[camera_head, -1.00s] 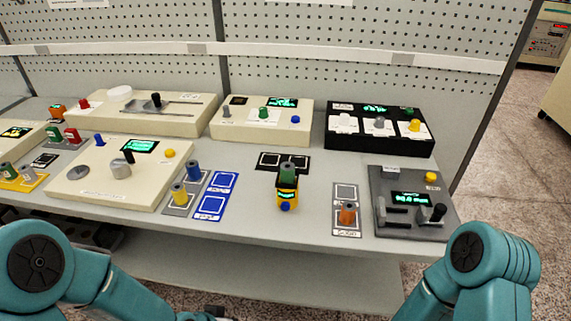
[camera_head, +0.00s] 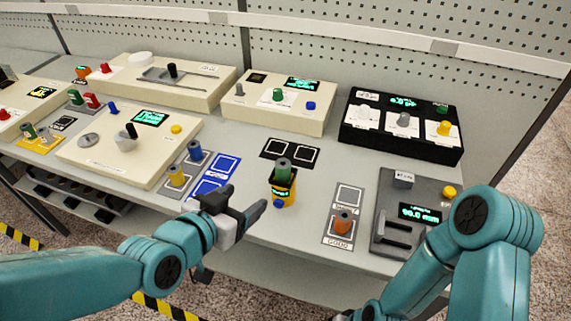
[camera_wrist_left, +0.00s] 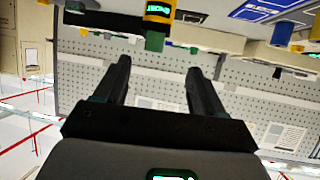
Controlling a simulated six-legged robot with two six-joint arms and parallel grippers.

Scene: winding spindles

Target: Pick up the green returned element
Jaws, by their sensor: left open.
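A green cylindrical element (camera_head: 283,170) stands upright in the top of a small yellow and black holder (camera_head: 284,192) with a blue knob, near the middle of the bench. My left gripper (camera_head: 245,201) is open and empty, just left of the holder and close to the bench's front edge. In the left wrist view, which is upside down, the green element (camera_wrist_left: 155,41) shows beyond the fingertips, roughly centred between the open fingers (camera_wrist_left: 158,68). The gripper does not touch it. My right arm is at the right, its gripper out of view.
Left of the holder are a blue-marked pad (camera_head: 209,188) and a grey pad with yellow and blue elements (camera_head: 177,175). To the right are an orange element (camera_head: 343,221) on a grey pad and a dark control box (camera_head: 405,215). Cream boxes and a black box (camera_head: 402,128) stand behind.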

